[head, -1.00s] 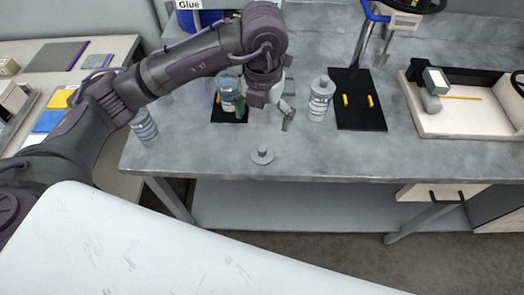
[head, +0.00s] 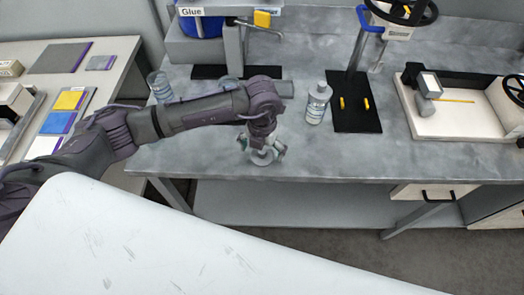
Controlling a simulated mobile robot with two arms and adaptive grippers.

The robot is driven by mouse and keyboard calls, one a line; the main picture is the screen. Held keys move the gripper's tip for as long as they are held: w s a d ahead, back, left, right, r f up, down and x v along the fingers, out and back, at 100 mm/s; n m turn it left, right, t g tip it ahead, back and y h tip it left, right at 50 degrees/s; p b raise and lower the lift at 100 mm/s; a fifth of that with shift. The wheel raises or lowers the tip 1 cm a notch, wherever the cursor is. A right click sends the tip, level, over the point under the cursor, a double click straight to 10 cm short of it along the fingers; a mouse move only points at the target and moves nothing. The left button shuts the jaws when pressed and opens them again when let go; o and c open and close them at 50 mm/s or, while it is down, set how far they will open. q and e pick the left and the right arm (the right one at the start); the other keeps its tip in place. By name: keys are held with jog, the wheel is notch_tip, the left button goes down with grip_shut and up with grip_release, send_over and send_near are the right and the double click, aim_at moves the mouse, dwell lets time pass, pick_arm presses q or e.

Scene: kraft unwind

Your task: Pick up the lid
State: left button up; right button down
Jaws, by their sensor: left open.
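The lid (head: 262,159) is a small grey disc with a knob, near the front edge of the grey workbench (head: 350,162). In the head view my left gripper (head: 262,153) is right over it, pointing down, with its open fingers on either side of the knob. The fingers partly hide the lid, and I cannot tell whether they touch it. My right gripper is not in view.
A labelled bottle (head: 318,104) stands right of my gripper, and a clear bottle (head: 160,86) stands behind my left arm. A black mat (head: 357,115) and a white tray (head: 455,123) lie farther right. My arm hides part of the bench.

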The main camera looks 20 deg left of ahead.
pick_arm(q)
jog(key=shift+s, duration=0.1)
jog(key=c, duration=1.8)
jog(key=shift+c, duration=0.2)
